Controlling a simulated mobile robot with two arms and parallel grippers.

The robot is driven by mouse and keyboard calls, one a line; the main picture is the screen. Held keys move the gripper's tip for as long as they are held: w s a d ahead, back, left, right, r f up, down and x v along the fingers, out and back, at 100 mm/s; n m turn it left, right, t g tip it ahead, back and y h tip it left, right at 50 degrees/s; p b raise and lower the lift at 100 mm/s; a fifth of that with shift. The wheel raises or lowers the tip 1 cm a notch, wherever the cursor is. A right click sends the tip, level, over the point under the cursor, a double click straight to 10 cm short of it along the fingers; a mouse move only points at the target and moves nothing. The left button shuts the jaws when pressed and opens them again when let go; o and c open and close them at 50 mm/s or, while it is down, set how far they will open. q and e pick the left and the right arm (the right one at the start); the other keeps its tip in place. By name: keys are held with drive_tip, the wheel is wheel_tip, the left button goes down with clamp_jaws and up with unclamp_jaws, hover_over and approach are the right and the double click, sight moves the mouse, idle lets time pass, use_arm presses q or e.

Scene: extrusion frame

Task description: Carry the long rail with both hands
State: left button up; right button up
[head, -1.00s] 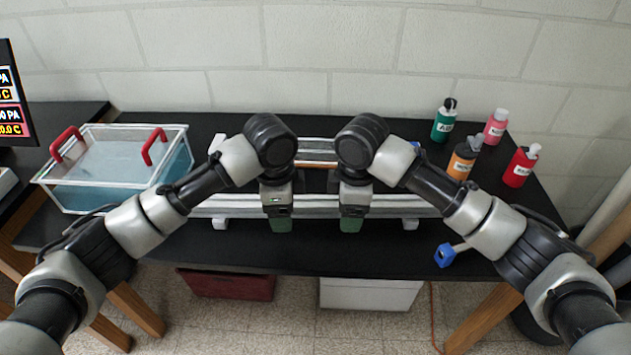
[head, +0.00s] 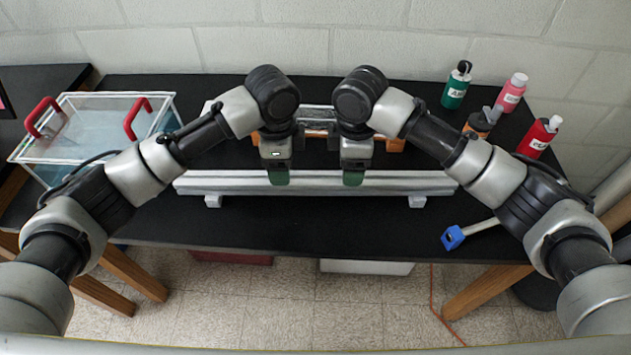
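The long rail (head: 316,183) is a silver grooved bar lying left to right across the black table, on small white feet. My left gripper (head: 279,178) points down at the rail, left of its middle, with green fingertips overlapping it in the view. My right gripper (head: 354,178) does the same a little right of the middle. The finger gaps are hidden, so I cannot tell whether either gripper is open or touches the rail. Both rail ends stick out well beyond the grippers.
Behind my grippers is a partly hidden silver piece (head: 318,114) with orange blocks (head: 395,145). A clear bin (head: 95,122) with red handles stands left. Several bottles (head: 456,86) stand at back right. A blue-headed tool (head: 453,237) lies front right. The table's front strip is mostly clear.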

use_arm(q)
wheel_tip(320, 180, down, 8)
drive_tip(key=shift+s+r, duration=0.1)
use_arm(e)
wheel_tip(320, 180, down, 8)
drive_tip(key=shift+s+r, duration=0.1)
use_arm(q)
drive_tip(key=c, duration=1.3)
use_arm(e)
drive_tip(key=c, duration=1.3)
use_arm(q)
clamp_jaws()
use_arm(e)
clamp_jaws()
use_arm(q)
drive_tip(key=shift+r, duration=0.1)
use_arm(e)
drive_tip(key=shift+r, duration=0.1)
